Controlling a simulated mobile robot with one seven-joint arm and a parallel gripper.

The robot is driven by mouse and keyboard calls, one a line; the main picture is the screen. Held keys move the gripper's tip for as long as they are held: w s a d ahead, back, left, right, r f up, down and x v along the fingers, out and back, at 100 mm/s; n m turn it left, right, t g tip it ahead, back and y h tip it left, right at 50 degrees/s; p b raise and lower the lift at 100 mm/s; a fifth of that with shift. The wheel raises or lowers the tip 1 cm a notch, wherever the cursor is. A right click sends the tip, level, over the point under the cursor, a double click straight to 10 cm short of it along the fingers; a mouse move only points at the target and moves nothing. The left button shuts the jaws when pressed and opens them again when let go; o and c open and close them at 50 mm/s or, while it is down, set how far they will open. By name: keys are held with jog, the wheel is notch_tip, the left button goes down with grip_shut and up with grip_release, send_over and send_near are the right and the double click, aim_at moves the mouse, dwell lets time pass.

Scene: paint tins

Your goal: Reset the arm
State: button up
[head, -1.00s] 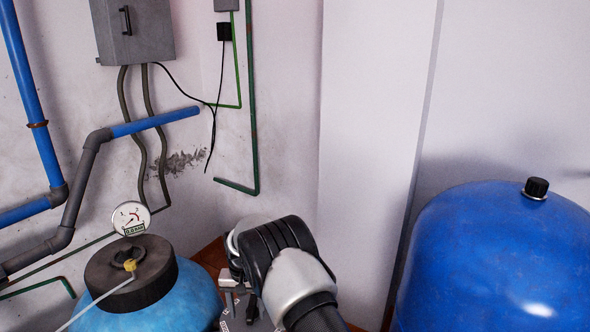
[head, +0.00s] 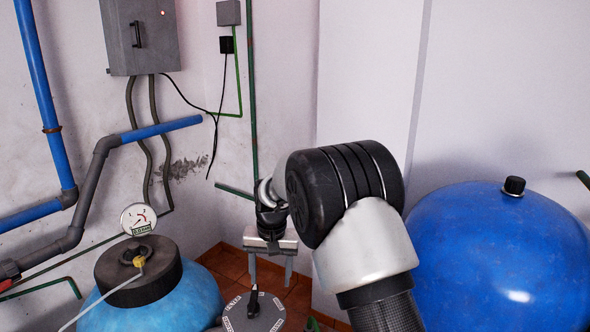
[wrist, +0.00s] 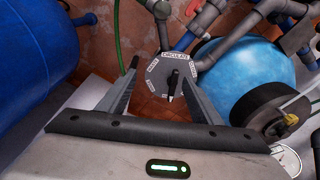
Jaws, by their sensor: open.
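My gripper (head: 270,275) hangs in the middle of the head view, fingers pointing down, open and with nothing between them. My arm (head: 345,190) is bent, its black joint right of and above the gripper. In the wrist view my gripper (wrist: 161,75) is spread with a grey round valve plate (wrist: 153,76) showing beyond its fingers. This plate has printed labels, one reading CIRCULATE, and a black handle (wrist: 173,84). In the head view the plate (head: 236,318) is below the gripper, apart from it, cut by the bottom edge.
A light-blue tank (head: 190,300) with a black cap and gauge (head: 138,219) stands left. A large blue tank (head: 500,260) stands right. Blue and grey pipes (head: 100,160) and a grey box (head: 140,38) are on the left wall. Free air lies above the arm.

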jog(key=s+d+r+t, duration=0.1)
jog(key=s+d+r, duration=0.55)
jog(key=r, duration=0.25)
jog(key=s+d+r+t, duration=0.1)
jog(key=s+d+r, duration=0.55)
jog(key=r, duration=0.25)
jog(key=s+d+t, duration=0.1)
jog(key=s+d, duration=0.2)
jog(key=s, duration=0.4)
jog(key=s+d+r+t, duration=0.1)
jog(key=s+d, duration=0.1)
jog(key=s, duration=0.4)
jog(key=s+d+t, duration=0.1)
jog(key=s+d, duration=0.2)
jog(key=s, duration=0.4)
notch_tip(320, 180, up, 24)
jog(key=p, duration=2.3)
jog(key=shift+w+a+f+g+h, duration=0.2)
jog(key=shift+w+a+g+h, duration=0.1)
jog(key=shift+w, duration=0.05)
jog(key=shift+a, duration=0.1)
